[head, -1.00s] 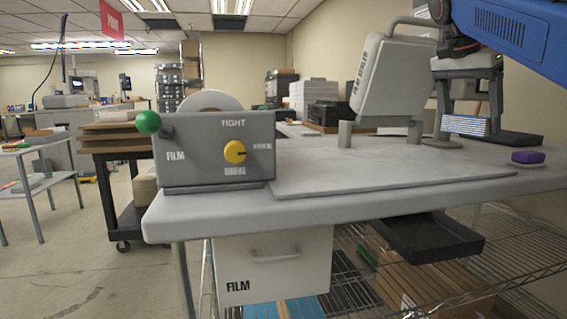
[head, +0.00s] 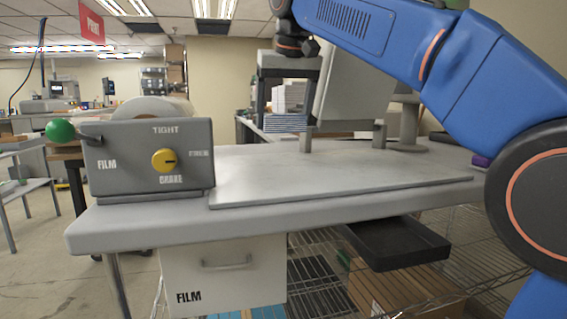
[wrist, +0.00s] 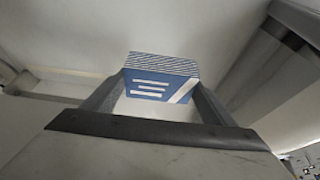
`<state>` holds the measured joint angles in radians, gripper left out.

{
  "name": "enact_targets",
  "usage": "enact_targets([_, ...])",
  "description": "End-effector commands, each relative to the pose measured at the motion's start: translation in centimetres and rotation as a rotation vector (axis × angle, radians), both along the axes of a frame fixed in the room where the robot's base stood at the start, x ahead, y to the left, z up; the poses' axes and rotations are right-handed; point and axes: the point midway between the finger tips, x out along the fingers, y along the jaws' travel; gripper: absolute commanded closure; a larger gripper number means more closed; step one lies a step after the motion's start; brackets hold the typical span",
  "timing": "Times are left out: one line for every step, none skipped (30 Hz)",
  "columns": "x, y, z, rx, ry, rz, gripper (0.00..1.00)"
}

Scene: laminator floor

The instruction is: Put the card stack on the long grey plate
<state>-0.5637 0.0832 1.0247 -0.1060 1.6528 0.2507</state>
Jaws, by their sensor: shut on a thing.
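The card stack (head: 285,123) has thin blue and white layers and is held between the fingers of my gripper (head: 284,112), behind the back left part of the plate in the head view. In the wrist view the stack (wrist: 158,88) shows a blue face with white stripes, with a finger on each side. The long grey plate (head: 340,178) lies flat and bare on the worktable. I cannot tell the exact height of the stack above the table.
A grey control box (head: 140,140) with a yellow knob (head: 164,160) and a green ball lever (head: 60,131) stands left of the plate. A grey upright machine head (head: 352,98) stands behind the plate. A purple block (head: 481,161) lies at the right, partly behind my arm.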

Motion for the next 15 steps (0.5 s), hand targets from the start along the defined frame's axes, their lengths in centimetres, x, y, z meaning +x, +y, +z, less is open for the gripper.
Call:
enact_targets([-0.2, -0.1, -0.7, -0.001, 0.002, 0.000, 0.48])
enact_targets([-0.1, -0.1, -1.2, -0.001, 0.002, 0.000, 0.48])
enact_targets([-0.1, -0.1, -1.9, -0.002, 0.004, -0.001, 0.48])
enact_targets([-0.1, -0.1, -2.4, -0.001, 0.003, -0.001, 0.48])
enact_targets([-0.1, -0.1, -2.9, -0.002, 0.002, -0.002, 0.48])
enact_targets([-0.1, -0.1, -3.5, -0.001, 0.002, -0.002, 0.48])
enact_targets([-0.1, -0.1, -3.9, -0.001, 0.002, -0.002, 0.48])
enact_targets([-0.1, -0.1, -4.2, -0.002, 0.002, -0.003, 0.48])
enact_targets([-0.1, -0.1, -4.6, -0.002, 0.003, -0.003, 0.48])
enact_targets([0.0, -0.1, -4.8, -0.002, 0.002, -0.003, 0.48])
enact_targets([0.0, -0.1, -5.0, 0.000, 0.001, -0.003, 0.48])
enact_targets([0.0, -0.1, -5.2, -0.001, 0.001, -0.004, 0.48])
enact_targets([0.0, -0.1, -5.4, -0.001, 0.002, -0.004, 0.48])
enact_targets([0.0, -0.1, -5.7, -0.002, 0.003, -0.004, 0.48])
enact_targets([-0.1, -0.1, -6.1, -0.001, 0.002, -0.004, 0.48])
